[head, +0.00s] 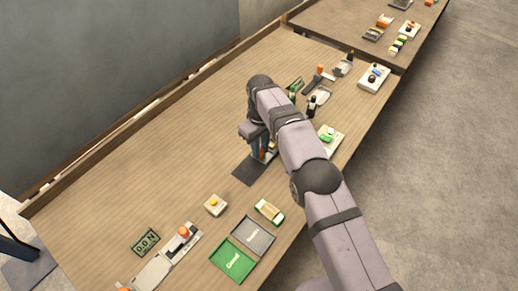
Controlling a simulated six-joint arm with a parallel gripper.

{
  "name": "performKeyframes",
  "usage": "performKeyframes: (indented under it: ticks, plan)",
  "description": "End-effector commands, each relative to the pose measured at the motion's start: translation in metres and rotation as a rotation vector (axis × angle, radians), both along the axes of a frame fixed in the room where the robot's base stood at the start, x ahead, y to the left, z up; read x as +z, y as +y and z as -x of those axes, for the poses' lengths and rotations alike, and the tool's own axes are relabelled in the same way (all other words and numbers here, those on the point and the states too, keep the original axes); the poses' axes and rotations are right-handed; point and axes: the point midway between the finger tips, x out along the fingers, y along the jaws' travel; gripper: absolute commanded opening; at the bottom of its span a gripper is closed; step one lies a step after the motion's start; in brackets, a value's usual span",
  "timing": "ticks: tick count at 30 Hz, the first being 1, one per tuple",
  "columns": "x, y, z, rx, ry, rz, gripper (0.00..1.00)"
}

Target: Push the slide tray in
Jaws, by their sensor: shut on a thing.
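My gripper (262,153) points down at the middle of the table, over a dark flat plate (246,173). It is shut on a small orange part (270,149) beside the plate, mostly hidden by the fingers and arm. I cannot tell whether this part belongs to the slide tray. A long pale grey device (152,272) with an orange knob (184,231) lies at the near left, apart from my gripper. No tray can be clearly made out, and the far side of the plate is hidden.
A green bin (232,261) and a grey bin (254,236) lie at the near edge. A white block with a yellow button (214,205), a green-and-white box (269,211) and a display (145,243) are nearby. Several small fixtures stand farther back. The left table (120,170) is clear.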

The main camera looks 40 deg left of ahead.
Motion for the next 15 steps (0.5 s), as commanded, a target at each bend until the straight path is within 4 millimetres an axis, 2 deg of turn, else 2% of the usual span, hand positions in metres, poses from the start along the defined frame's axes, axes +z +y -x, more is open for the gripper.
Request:
performKeyframes:
  ticks: [2,3,5,6,15]
  plan:
    - [0.0019,0.0022,-0.0007,0.000,-0.004,-0.008,0.00]
    - [0.0019,0.0022,-0.0007,0.000,-0.004,-0.008,0.22]
    - [0.0018,0.0022,-0.0006,0.000,-0.004,-0.008,0.36]
    - [0.0017,0.0019,-0.0006,0.000,-0.004,-0.007,0.39]
    - [0.0015,0.0009,-0.0002,0.000,-0.002,-0.003,0.39]
